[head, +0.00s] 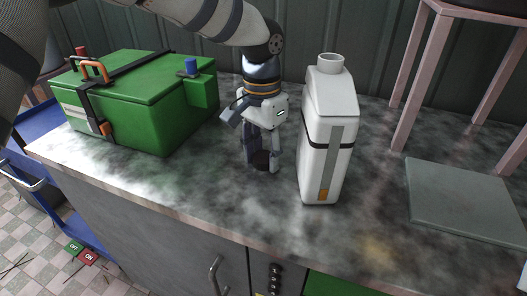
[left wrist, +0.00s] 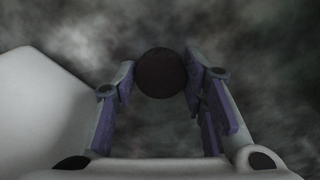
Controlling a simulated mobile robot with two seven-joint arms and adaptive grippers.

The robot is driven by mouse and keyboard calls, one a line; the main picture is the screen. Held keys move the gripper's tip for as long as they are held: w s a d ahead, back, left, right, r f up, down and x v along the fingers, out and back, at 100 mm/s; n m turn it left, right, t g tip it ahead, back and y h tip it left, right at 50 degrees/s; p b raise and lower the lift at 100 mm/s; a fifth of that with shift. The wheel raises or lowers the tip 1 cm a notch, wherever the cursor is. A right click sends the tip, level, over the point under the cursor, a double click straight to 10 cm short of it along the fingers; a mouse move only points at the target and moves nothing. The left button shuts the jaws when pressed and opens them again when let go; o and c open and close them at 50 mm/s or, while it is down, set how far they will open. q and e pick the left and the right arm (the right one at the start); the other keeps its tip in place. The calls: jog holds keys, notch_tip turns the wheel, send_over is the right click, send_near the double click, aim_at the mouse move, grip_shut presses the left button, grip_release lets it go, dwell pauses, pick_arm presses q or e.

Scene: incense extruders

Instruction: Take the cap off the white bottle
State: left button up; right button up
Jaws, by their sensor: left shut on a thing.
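The white bottle (head: 322,150) stands upright on the marbled counter, with a dark band and a grey strip on its side. Its white neck (head: 330,63) is open at the top, with no cap on it. My left gripper (head: 262,162) points down at the left of the bottle, close to the counter. It is shut on a dark round cap (head: 261,159). The cap (left wrist: 161,73) also shows between the fingertips in the left wrist view, where the bottle's white side (left wrist: 38,110) fills the left edge. My right gripper is not in view.
A green box (head: 130,95) with orange handles and a blue knob stands at the left. A grey flat slab (head: 462,200) lies at the right, near a pink-legged stand (head: 410,85). The counter (head: 215,190) is clear in front of my gripper.

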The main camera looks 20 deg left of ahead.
pick_arm(q)
jog(key=shift+s+f, duration=0.2)
jog(key=shift+f, duration=0.45)
jog(key=o, duration=1.2)
jog(key=shift+f, duration=0.1)
jog(key=shift+o, duration=0.5)
jog(key=shift+w+f, duration=0.1)
jog(key=shift+r, duration=0.25)
